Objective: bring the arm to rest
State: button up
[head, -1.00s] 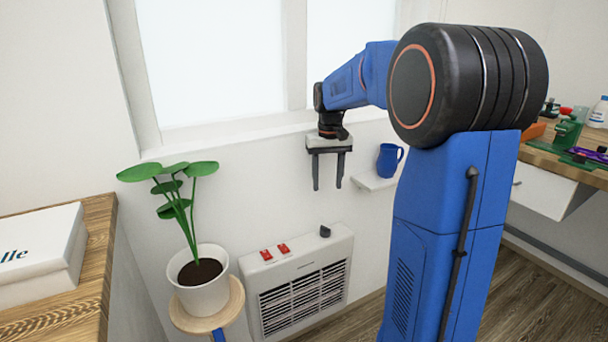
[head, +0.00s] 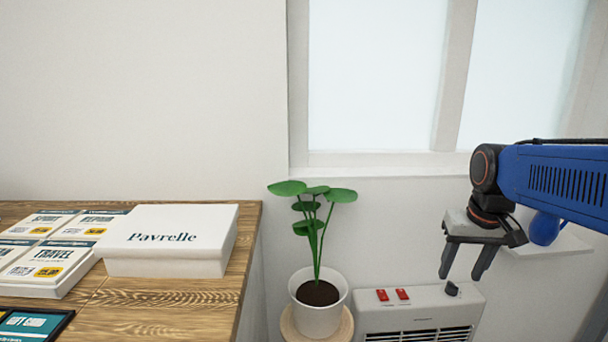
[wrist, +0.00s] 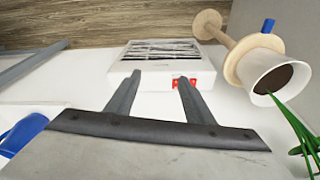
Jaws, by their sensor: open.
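My gripper (head: 464,262) is at the right in the head view, pointing down, at the end of my blue arm. Its two dark fingers are apart with nothing between them. In the wrist view the fingers (wrist: 156,84) also stand apart and empty. Behind and below them is the white heater (head: 420,308), with two red switches and a dark knob on top. The heater's grille also shows in the wrist view (wrist: 160,50). Part of the heater is cut off by the head picture's lower edge.
A potted plant (head: 318,311) stands on a round wooden stand (head: 346,328) left of the heater. A wooden counter (head: 165,305) holds a white "Pavrelle" box (head: 172,240) and several cards. A blue jug (head: 544,229) on a white wall shelf (head: 570,244) is partly behind my arm.

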jog(key=s+a+f+t, duration=0.1)
jog(key=s+a+f, duration=0.1)
jog(key=s, duration=0.5)
jog(key=s+a+f+n+t, duration=0.1)
jog(key=s+a+f, duration=0.2)
jog(key=s, duration=0.5)
jog(key=shift+f+n, duration=0.3)
jog(key=shift+f, duration=0.6)
